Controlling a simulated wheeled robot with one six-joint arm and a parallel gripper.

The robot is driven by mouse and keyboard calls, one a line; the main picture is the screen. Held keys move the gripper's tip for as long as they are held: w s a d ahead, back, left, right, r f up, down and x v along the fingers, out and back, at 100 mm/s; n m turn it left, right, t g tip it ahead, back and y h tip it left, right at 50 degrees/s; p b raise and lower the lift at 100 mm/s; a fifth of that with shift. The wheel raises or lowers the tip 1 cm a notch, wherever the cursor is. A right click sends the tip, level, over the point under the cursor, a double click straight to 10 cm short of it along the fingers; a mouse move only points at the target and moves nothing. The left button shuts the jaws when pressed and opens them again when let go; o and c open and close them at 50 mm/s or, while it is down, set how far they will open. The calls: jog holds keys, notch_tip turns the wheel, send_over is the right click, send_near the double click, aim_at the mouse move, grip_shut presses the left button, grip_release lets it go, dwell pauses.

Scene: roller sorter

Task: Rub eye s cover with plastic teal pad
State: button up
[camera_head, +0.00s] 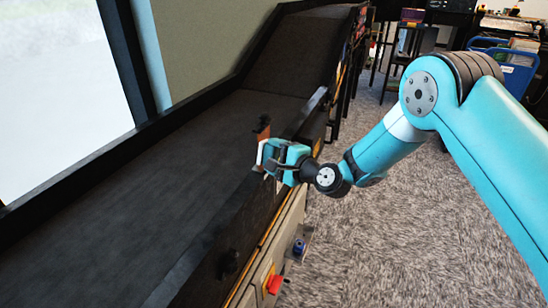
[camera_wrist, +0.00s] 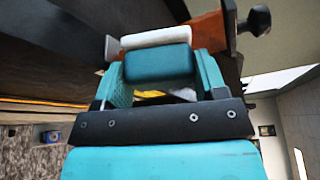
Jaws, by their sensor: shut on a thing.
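My gripper (camera_head: 286,160) is at the right edge of the dark conveyor, shut on a plastic teal pad. In the wrist view the teal pad (camera_wrist: 158,64) sits between the two fingers, its white face (camera_wrist: 156,37) turned away from the palm. An orange-brown bracket (camera_wrist: 208,32) with a black knob (camera_wrist: 258,21) stands just beyond the white face. The bracket also shows in the head view (camera_head: 263,127), just behind the gripper. I cannot tell whether the pad touches it. The eye's cover is not clearly visible; the pad and gripper may hide it.
The wide dark conveyor (camera_head: 190,150) slopes up at the back. A black knob (camera_head: 229,262) stands on its near side rail. A red button (camera_head: 274,284) and a blue fitting (camera_head: 299,246) are below the rail. Carpeted floor on the right is clear beneath my arm.

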jog(key=shift+w+d+b, duration=0.2)
jog(key=shift+w+d, duration=0.15)
jog(key=shift+w, duration=0.55)
jog(key=shift+w+d+b, duration=0.2)
jog(key=shift+w+d, duration=0.15)
jog(key=shift+w, duration=0.6)
jog(key=shift+w+d+b, duration=0.2)
jog(key=shift+w+d, duration=0.15)
jog(key=shift+w, duration=0.55)
jog(key=shift+s+a+p, duration=0.2)
jog(key=shift+s+a, duration=0.15)
jog(key=shift+s, duration=0.35)
jog(key=shift+s+a+p, duration=0.15)
jog(key=shift+s+a, duration=0.15)
jog(key=shift+s, duration=0.35)
jog(key=shift+s+a, duration=0.3)
jog(key=shift+s, duration=0.6)
jog(key=shift+s+a, duration=0.3)
jog(key=shift+s, duration=0.6)
jog(key=d+b, duration=0.1)
jog(key=s+d+b, duration=0.1)
jog(key=d, duration=0.1)
jog(key=d+b, duration=0.1)
jog(key=shift+s+d+f, duration=0.15)
jog(key=shift+s+d, duration=0.1)
jog(key=shift+d, duration=0.1)
jog(key=shift+s+d, duration=0.25)
jog(key=shift+d, duration=0.3)
